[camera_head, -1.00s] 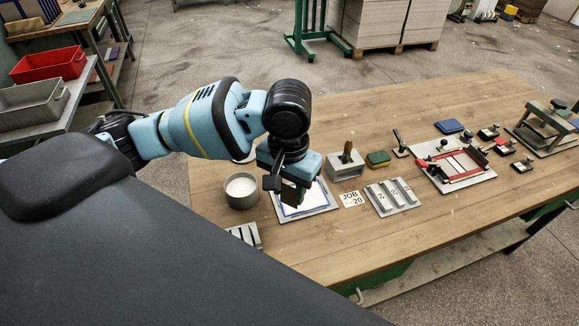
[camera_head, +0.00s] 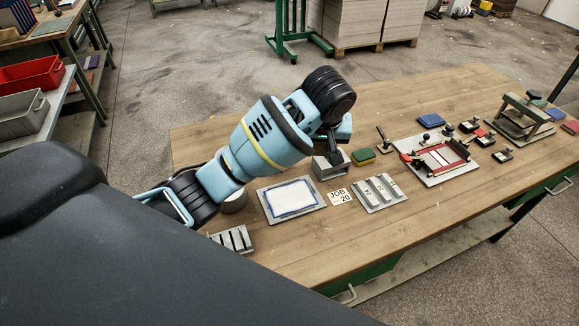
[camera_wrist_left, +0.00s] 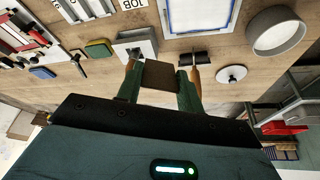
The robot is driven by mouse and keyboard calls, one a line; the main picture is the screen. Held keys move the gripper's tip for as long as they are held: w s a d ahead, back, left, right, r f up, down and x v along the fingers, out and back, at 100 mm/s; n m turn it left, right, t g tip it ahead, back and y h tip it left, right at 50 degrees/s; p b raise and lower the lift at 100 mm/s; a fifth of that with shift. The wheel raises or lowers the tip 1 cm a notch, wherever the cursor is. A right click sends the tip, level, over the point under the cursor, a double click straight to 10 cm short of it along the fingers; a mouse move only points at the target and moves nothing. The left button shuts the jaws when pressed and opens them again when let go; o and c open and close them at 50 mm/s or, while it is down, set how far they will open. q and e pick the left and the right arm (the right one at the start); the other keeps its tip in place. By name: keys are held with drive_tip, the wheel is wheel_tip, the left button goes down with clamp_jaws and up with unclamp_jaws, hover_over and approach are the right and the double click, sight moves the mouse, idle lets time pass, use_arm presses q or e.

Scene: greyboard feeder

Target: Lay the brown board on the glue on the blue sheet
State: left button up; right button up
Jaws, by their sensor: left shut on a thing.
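The blue sheet (camera_head: 271,203) lies on a grey plate (camera_head: 266,210) on the table, with a white area that looks like glue (camera_head: 293,196) inside its blue border. The sheet also shows at the top of the left wrist view (camera_wrist_left: 232,20). My left gripper (camera_wrist_left: 160,78) is shut on the small, flat brown board (camera_wrist_left: 160,76), held between its green fingers. The hand is above the table, behind and right of the sheet, apart from it. In the head view my arm hides the board. My right gripper is not in view.
A grey block with a brown-handled tool (camera_wrist_left: 137,42) is close to the held board in the wrist view. A round grey pot (camera_wrist_left: 276,31) stands beside the sheet. A slotted grey block (camera_head: 380,192), a JOB 20 card (camera_head: 340,197) and a red-framed fixture (camera_head: 438,160) lie to the right.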

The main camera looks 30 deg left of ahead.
use_arm(q)
drive_tip(key=shift+a+f+n, duration=0.25)
drive_tip(key=shift+f+n, duration=0.15)
drive_tip(key=shift+f, duration=0.05)
drive_tip(key=s+a+f+n+y, duration=0.3)
drive_tip(key=a+f+n, duration=0.1)
drive_tip(key=a+f, duration=0.1)
drive_tip(key=shift+a+f+t, duration=0.2)
drive_tip(key=shift+f+t, duration=0.1)
drive_tip(key=shift+f, duration=0.4)
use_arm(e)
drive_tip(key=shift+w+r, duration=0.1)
use_arm(q)
drive_tip(key=shift+f, duration=0.1)
